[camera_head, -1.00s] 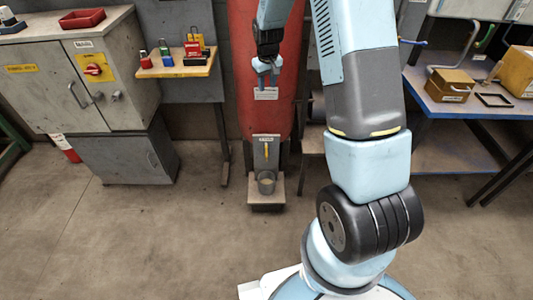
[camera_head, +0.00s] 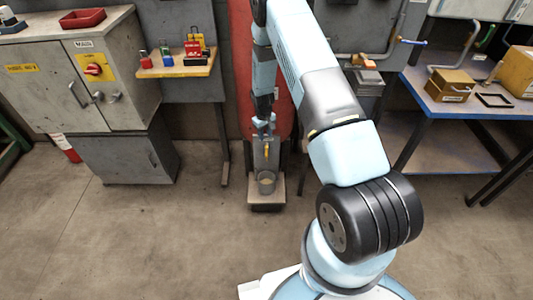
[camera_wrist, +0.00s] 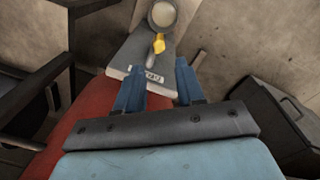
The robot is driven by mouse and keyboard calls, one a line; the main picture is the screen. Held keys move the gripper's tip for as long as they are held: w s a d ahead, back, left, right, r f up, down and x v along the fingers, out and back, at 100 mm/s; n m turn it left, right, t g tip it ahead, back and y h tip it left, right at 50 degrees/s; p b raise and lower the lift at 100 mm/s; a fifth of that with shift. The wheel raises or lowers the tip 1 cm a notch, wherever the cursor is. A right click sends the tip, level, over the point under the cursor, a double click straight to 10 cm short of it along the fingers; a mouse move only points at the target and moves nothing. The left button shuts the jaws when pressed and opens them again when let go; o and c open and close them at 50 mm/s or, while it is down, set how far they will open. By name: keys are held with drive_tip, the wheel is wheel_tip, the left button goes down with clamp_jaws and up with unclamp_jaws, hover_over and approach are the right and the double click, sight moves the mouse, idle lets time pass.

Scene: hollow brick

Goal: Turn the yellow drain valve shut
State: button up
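The yellow drain valve (camera_head: 267,152) is a small handle on a grey plate (camera_head: 260,163) below the red tank (camera_head: 243,60). In the wrist view the yellow handle (camera_wrist: 159,43) lies ahead of my fingers, above a pale label and below a round cup. My gripper (camera_head: 264,124) hangs just above the valve in the head view. In the wrist view its two blue fingers (camera_wrist: 158,82) stand apart with nothing between them. The handle is beyond the fingertips and appears untouched. Part of the tank is hidden behind my arm.
A grey cup (camera_head: 266,182) stands on a ledge below the valve. A grey cabinet (camera_head: 115,90) and a wooden shelf (camera_head: 180,68) with padlocks are at left. A blue workbench (camera_head: 440,105) is at right. The floor in front is clear.

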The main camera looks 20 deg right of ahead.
drive_tip(key=f, duration=1.3)
drive_tip(key=shift+w+d+f, duration=0.1)
drive_tip(key=shift+d+f, duration=0.05)
drive_tip(key=shift+d, duration=0.2)
clamp_jaws()
